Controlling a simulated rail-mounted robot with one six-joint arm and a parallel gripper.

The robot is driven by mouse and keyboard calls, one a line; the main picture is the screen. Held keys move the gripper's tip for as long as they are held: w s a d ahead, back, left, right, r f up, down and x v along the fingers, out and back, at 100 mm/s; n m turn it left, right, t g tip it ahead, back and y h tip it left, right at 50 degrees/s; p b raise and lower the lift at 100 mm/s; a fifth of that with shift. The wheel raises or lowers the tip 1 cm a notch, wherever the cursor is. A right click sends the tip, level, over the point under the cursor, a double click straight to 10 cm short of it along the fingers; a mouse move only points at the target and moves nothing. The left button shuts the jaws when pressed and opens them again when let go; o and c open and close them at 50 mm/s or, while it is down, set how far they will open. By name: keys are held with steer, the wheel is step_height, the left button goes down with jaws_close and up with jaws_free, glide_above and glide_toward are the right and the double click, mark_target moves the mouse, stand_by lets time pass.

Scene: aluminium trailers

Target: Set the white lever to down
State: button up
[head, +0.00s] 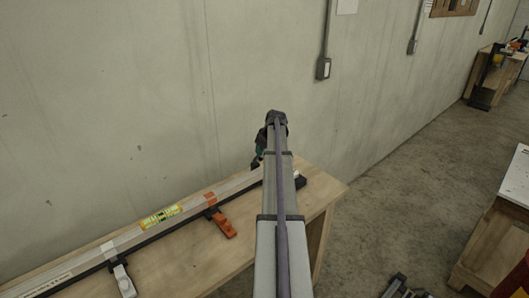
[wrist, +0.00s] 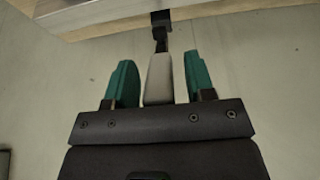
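In the wrist view, a pale grey-white lever (wrist: 159,80) on a dark stem sits between the two green fingers of my gripper (wrist: 160,80). The fingers are open, with a narrow gap visible on each side of the lever. In the head view, my gripper (head: 258,158) is mostly hidden behind my arm, at the far side of the wooden table; the lever between its fingers cannot be made out there. Another white-handled lever (head: 123,281) hangs from the rail at the lower left, well away from my gripper.
An aluminium rail (head: 135,233) runs along the wooden table (head: 180,268), carrying an orange lever (head: 222,225) and a yellow-green level (head: 160,217). The concrete wall (head: 130,90) stands close behind. Open floor (head: 385,200) lies to the right, with another bench (head: 490,240) beyond.

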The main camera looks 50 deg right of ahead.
jaws_close()
